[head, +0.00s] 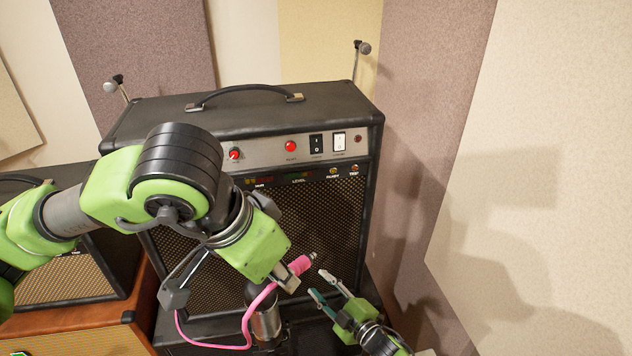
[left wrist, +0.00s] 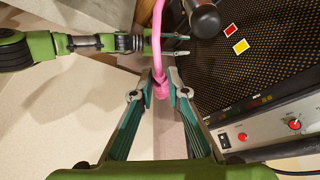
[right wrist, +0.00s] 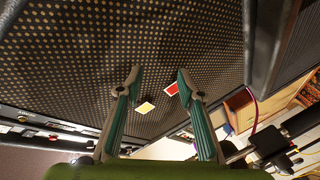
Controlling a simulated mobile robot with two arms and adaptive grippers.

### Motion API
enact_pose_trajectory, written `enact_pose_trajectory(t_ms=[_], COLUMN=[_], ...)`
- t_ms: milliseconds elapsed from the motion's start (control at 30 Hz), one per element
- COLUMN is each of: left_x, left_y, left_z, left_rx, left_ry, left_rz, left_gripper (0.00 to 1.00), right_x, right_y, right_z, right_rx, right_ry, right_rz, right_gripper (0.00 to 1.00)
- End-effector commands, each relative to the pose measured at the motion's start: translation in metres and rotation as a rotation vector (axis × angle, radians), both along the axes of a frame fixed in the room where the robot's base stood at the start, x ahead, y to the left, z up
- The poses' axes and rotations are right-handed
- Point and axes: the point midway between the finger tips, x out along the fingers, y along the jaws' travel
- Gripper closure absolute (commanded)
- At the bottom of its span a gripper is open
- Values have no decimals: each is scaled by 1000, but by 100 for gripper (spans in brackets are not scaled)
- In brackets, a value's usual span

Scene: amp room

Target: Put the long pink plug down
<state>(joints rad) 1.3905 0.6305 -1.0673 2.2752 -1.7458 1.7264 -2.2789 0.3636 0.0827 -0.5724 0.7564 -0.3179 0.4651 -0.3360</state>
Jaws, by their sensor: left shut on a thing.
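The long pink plug (head: 300,264) is held in front of the large amp's grille, with its metal tip pointing up and right. My left gripper (head: 288,280) is shut on its pink body; the left wrist view also shows the plug (left wrist: 161,88) between the fingertips. A pink cable (head: 248,318) hangs from the plug and loops down to the left. My right gripper (head: 325,283) is just right of the plug, apart from it. In the right wrist view, its fingers (right wrist: 158,82) are spread with nothing between them.
The large black amp (head: 240,112) has a top panel with red knobs and switches. A dark and metallic cylinder (head: 266,322) stands below the plug, beside the cable. A smaller amp (head: 70,275) is at the left. Red and yellow cards (left wrist: 241,46) show against the grille.

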Motion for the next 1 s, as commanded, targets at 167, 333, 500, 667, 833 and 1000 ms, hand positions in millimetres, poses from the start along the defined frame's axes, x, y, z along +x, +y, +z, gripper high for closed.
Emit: enact_pose_trajectory(t_ms=[167,333,500,667,833,1000], left_x=[0,0,0,0,0,0], left_y=[0,0,0,0,0,0], left_z=[0,0,0,0,0,0], left_rx=[0,0,0,0,0,0], left_ry=[0,0,0,0,0,0], left_rz=[0,0,0,0,0,0], left_gripper=[100,100,100,100,100,100], right_x=[30,35,15,-30,-84,-124], right_y=[41,82,121,152,160,141], right_z=[99,192,284,360,404,423], right_rx=[-81,-174,-286,-421,-562,-686], right_ry=[-299,-616,-985,-1405,-1837,-2216], right_rz=[164,335,528,758,1030,1342], right_gripper=[65,65,65,65,65,65])
